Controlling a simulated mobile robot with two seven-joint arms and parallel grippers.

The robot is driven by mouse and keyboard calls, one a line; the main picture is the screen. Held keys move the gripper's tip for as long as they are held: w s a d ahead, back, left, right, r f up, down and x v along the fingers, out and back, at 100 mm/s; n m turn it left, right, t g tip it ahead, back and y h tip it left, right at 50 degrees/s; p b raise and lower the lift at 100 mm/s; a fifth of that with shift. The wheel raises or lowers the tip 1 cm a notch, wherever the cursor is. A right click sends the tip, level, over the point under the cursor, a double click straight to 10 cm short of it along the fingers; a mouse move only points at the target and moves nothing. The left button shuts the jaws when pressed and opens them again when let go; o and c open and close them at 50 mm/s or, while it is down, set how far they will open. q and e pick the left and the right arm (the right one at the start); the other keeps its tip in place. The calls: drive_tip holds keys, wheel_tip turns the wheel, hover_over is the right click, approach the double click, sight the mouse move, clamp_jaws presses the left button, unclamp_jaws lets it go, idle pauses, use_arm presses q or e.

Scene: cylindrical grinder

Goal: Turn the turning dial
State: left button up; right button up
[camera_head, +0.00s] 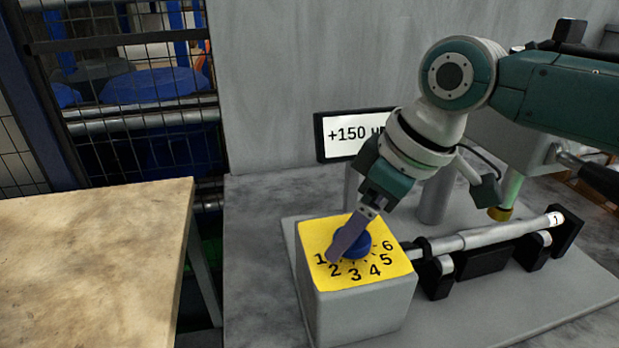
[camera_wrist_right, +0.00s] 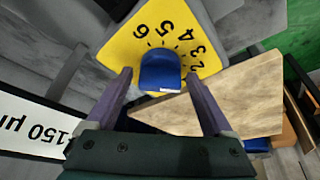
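The turning dial (camera_head: 359,246) is a blue knob on a yellow plate numbered 1 to 6, atop a grey box (camera_head: 362,310). In the right wrist view the dial (camera_wrist_right: 160,71) lies between the two purple fingers of my right gripper (camera_wrist_right: 158,76). A small gap shows on each side, so the fingers look open around it and not clamped. In the head view my right gripper (camera_head: 343,244) reaches down to the dial, and one finger covers part of it. A white mark shows on the knob's edge; I cannot tell which number it points to. My left gripper is not in view.
A display (camera_head: 345,134) reading "+150 µ", partly hidden by my right arm, stands behind the box. A metal shaft (camera_head: 490,235) on black supports lies to the right. A wooden table (camera_head: 90,260) is at the left, with a wire mesh fence (camera_head: 130,95) behind it.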

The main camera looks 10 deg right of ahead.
drive_tip(key=shift+r, duration=0.25)
drive_tip(key=p+v, duration=0.1)
drive_tip(key=v, duration=0.8)
drive_tip(key=shift+s+d+r, duration=0.15)
drive_tip(key=shift+s+r, duration=0.05)
